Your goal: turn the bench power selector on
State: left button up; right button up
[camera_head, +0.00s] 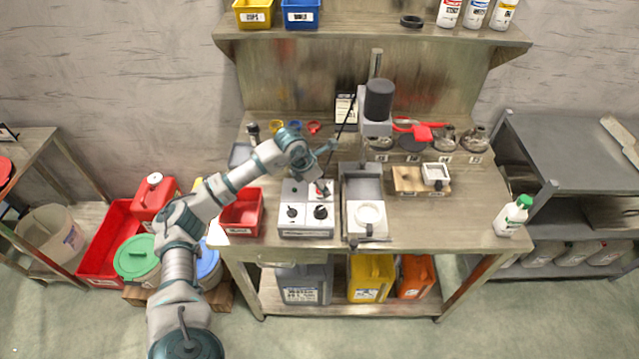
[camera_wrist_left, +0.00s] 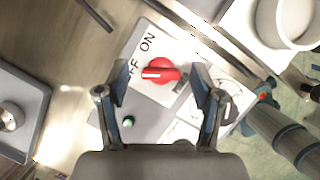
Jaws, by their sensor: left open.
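The power selector is a red knob (camera_wrist_left: 159,71) on a white plate (camera_wrist_left: 160,88) of the bench's control box (camera_head: 292,220). In the left wrist view its white mark is at its left end, near partly hidden letters reading "FF"; "ON" stands above. In the head view the red knob (camera_head: 321,191) shows just below my left gripper (camera_head: 318,180). In the left wrist view my left gripper (camera_wrist_left: 150,88) is open, one finger on each side of the knob in the picture. I cannot tell whether the fingers touch it. My right gripper is not in view.
A green button or lamp (camera_wrist_left: 128,121) sits near the left finger. Two black knobs are on the box front. A red bin (camera_head: 241,212) stands to the left, a grey stand with a white ring (camera_head: 369,214) close on the right. A white bottle (camera_head: 514,216) is far right.

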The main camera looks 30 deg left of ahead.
pick_arm(q)
jog(key=c, duration=1.1)
jog(key=shift+c, duration=0.2)
